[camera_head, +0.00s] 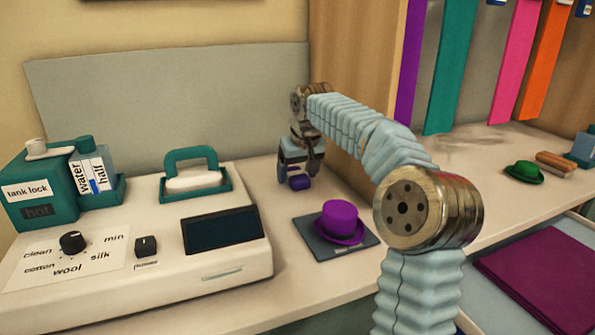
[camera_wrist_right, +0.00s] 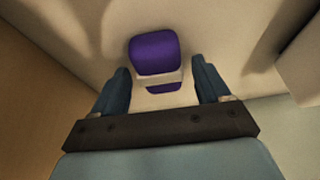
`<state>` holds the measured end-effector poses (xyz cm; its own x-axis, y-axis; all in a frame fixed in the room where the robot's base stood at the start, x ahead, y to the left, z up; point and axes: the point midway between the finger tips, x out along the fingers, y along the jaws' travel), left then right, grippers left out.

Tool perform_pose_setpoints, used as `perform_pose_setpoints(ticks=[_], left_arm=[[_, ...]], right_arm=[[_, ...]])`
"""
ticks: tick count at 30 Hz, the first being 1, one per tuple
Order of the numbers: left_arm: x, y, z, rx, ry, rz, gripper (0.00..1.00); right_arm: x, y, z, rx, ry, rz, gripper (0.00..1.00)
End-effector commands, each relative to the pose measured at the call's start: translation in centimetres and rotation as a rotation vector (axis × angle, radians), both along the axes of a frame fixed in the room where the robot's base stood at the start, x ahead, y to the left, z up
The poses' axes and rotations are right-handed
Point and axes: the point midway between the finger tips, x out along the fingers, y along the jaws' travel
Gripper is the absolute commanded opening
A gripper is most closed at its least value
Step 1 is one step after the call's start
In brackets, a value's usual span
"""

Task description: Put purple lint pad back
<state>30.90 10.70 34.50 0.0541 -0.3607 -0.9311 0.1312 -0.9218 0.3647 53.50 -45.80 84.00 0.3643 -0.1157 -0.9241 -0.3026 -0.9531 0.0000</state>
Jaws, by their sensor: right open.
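The purple lint pad (camera_head: 299,182) is on the counter between the white machine and the wooden panel. In the right wrist view the lint pad (camera_wrist_right: 154,53) shows a rounded purple top, a pale band and a smaller purple part below. My right gripper (camera_head: 298,170) is open and points down over the pad. In the wrist view my right gripper (camera_wrist_right: 162,80) has one finger on each side of the pad, with a visible gap at both sides. My left gripper is not in view.
A white machine (camera_head: 235,262) with knobs, a dark screen and a teal-handled iron (camera_head: 195,178) stands left. A purple hat (camera_head: 340,220) sits on a dark plate (camera_head: 308,243) in front of the gripper. The wooden panel (camera_head: 345,120) rises right. A green hat (camera_head: 523,172) is farther right.

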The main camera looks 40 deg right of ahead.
Motion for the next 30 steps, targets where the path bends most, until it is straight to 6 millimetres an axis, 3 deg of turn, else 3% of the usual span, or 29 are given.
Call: perform_pose_setpoints(ticks=[5,15,21,30], left_arm=[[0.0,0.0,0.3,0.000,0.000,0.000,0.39],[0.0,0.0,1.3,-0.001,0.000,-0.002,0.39],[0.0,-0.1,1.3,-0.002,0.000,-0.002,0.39],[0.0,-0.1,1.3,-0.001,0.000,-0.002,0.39]], right_arm=[[-0.2,0.1,0.9,-0.001,-0.002,0.000,0.76],[-2.8,0.9,7.8,-0.002,-0.004,0.001,0.76],[-4.0,1.3,10.6,-0.001,-0.002,0.001,0.76],[-4.4,1.4,11.4,0.000,0.000,0.000,0.76]])
